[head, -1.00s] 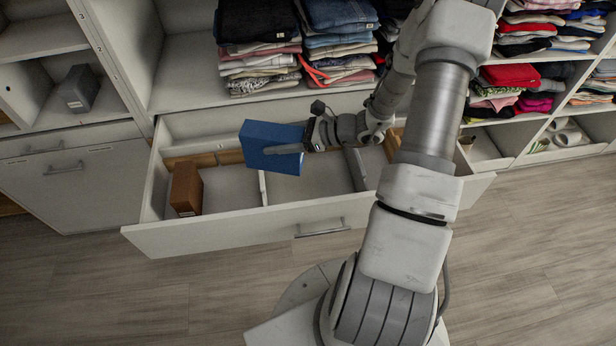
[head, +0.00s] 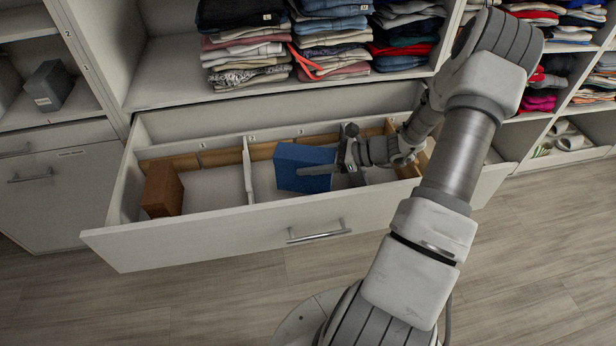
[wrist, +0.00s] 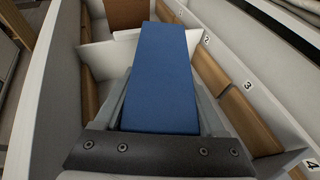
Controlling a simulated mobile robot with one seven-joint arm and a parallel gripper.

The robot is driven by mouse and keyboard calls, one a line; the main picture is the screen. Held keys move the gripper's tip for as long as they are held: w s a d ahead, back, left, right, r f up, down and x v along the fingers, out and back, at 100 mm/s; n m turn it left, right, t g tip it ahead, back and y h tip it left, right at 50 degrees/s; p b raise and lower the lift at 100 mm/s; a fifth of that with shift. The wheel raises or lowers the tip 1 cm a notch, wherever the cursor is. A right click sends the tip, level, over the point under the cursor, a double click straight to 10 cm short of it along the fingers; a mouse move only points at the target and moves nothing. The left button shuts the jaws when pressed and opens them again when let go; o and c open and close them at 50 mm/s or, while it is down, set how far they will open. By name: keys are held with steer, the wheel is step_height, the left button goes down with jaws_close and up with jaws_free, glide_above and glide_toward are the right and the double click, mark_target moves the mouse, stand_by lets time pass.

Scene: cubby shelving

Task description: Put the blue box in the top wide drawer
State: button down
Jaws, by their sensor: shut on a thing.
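The blue box (head: 300,168) is held in my gripper (head: 322,170), inside the open wide drawer (head: 215,227). In the wrist view the blue box (wrist: 165,75) lies lengthwise between the two fingers of my gripper (wrist: 165,105). The box is to the right of a white divider (head: 248,170), in the middle part of the drawer. I cannot tell whether its underside touches the drawer floor.
A brown box (head: 162,190) stands in the drawer's left compartment. Numbered wooden strips (head: 205,158) run along the drawer's back. Folded clothes (head: 245,45) fill the shelf above. A grey box (head: 49,85) sits in the left cubby.

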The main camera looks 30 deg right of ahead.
steer(key=shift+f+b, duration=0.7)
steer(key=shift+f, duration=1.7)
steer(key=shift+f, duration=0.1)
jaws_free()
steer(key=p+v, duration=0.2)
steer(key=v, duration=0.5)
steer(key=shift+s+d, duration=0.15)
steer(key=shift+s, duration=0.1)
steer(key=shift+r, duration=0.25)
